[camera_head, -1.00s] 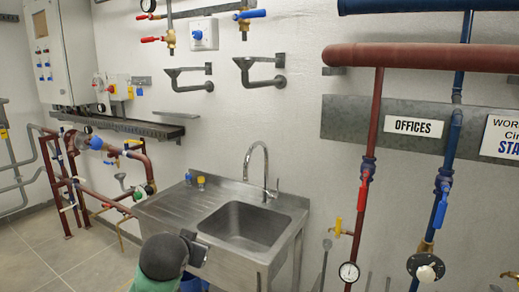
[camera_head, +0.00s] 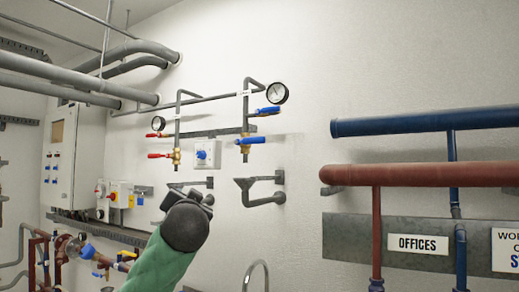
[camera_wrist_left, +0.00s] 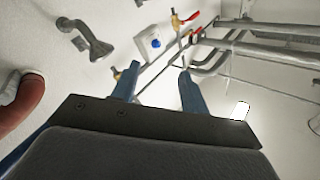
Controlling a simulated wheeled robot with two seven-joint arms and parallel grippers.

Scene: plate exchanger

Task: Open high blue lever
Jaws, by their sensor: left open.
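Two blue levers show in the head view on the right-hand pipe on the wall. The high blue lever (camera_head: 267,111) sits just below a round gauge, and the lower blue lever (camera_head: 250,140) is on a brass valve. Both point right, roughly level. My left gripper (camera_head: 188,196) is below and left of them, apart from both. In the left wrist view its two blue fingers (camera_wrist_left: 159,72) are spread with nothing between them. I cannot make out the blue levers in that view; a finger may hide them. My right gripper is not in view.
Two red levers (camera_head: 160,156) are on the left-hand pipe, and a switch box with a blue knob (camera_head: 201,154) is between the pipes. Grey drain funnels (camera_head: 247,185) stick out below. Blue (camera_head: 430,121) and red (camera_head: 420,176) pipes are at right.

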